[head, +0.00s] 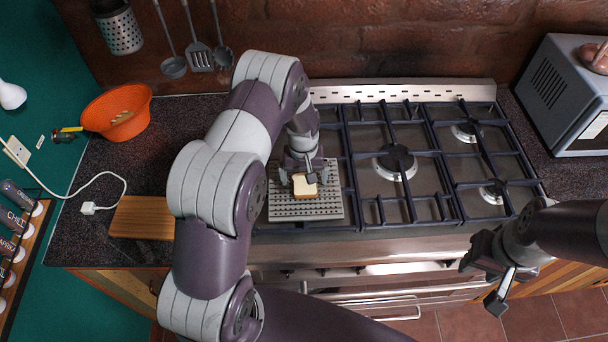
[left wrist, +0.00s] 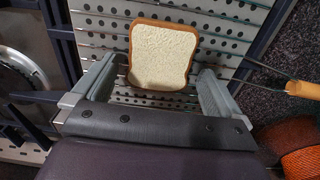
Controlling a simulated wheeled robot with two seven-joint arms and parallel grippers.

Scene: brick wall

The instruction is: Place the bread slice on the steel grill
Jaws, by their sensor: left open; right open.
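The bread slice (head: 304,185) is pale with a brown crust. It lies on the perforated steel grill (head: 318,207), on the left part of the stove. The slice also shows in the left wrist view (left wrist: 162,56), over the grill's holes (left wrist: 105,22). My left gripper (head: 303,172) is open just above the grill, its fingers (left wrist: 150,92) apart on both sides of the slice's near end. I cannot tell whether they touch it. My right gripper (head: 487,285) is open and empty in front of the stove at the right.
Gas burners with dark grates (head: 395,160) fill the stove right of the grill. An orange bowl (head: 117,112) and a wooden board (head: 143,217) are on the left counter. A microwave (head: 565,95) stands at the right. A wooden handle (left wrist: 302,90) shows beside the grill in the left wrist view.

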